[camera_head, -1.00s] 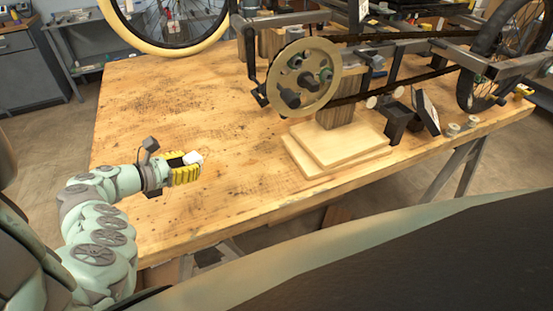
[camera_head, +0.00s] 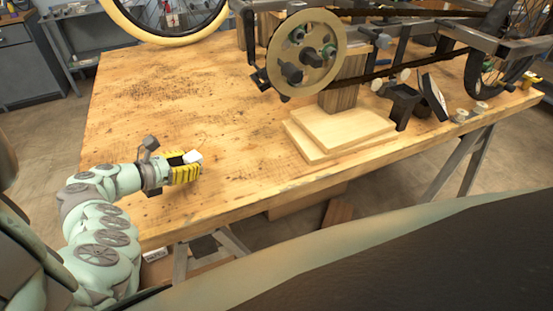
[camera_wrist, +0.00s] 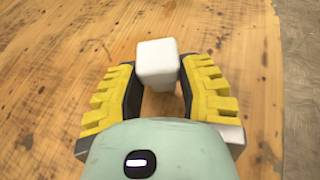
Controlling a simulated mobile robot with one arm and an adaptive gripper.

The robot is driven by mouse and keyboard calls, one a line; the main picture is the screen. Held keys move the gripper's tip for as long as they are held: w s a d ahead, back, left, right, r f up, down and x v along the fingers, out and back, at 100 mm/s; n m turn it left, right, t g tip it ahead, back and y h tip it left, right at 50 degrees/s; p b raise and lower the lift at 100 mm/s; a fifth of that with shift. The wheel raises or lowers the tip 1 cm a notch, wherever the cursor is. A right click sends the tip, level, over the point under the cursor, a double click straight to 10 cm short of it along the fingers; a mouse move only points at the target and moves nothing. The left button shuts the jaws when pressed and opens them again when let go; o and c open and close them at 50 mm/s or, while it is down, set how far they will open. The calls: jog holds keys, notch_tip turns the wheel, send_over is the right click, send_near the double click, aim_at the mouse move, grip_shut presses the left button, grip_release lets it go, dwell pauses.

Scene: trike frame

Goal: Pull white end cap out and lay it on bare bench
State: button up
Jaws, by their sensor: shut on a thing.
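The white end cap (camera_wrist: 158,62) is a small block with rounded edges, held between the tips of my gripper (camera_wrist: 157,85) in the wrist view. My gripper has yellow ribbed fingers and is shut on the cap. In the head view the gripper (camera_head: 190,166) is over the left part of the wooden bench (camera_head: 140,95), with the white cap (camera_head: 193,156) at its tip. The cap is clear of the trike frame (camera_head: 430,47). I cannot tell whether the cap touches the bench top.
Bare bench lies around and beyond my gripper. Stacked wooden boards (camera_head: 340,130) sit to the right, under the large chain wheel (camera_head: 305,52). A black bracket (camera_head: 402,105) and small spools (camera_head: 470,113) lie farther right. The bench's front edge (camera_head: 260,205) is near.

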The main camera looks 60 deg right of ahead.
jog(key=shift+f+b, duration=0.4)
jog(key=shift+f, duration=0.2)
jog(key=o, duration=1.1)
jog(key=shift+o, duration=0.2)
jog(key=shift+a, duration=0.1)
jog(key=v, duration=1)
jog(key=shift+a+f, duration=0.1)
jog(key=shift+a, duration=0.1)
jog(key=shift+a+r, duration=0.45)
jog(key=shift+a, duration=0.15)
jog(key=shift+w, duration=0.1)
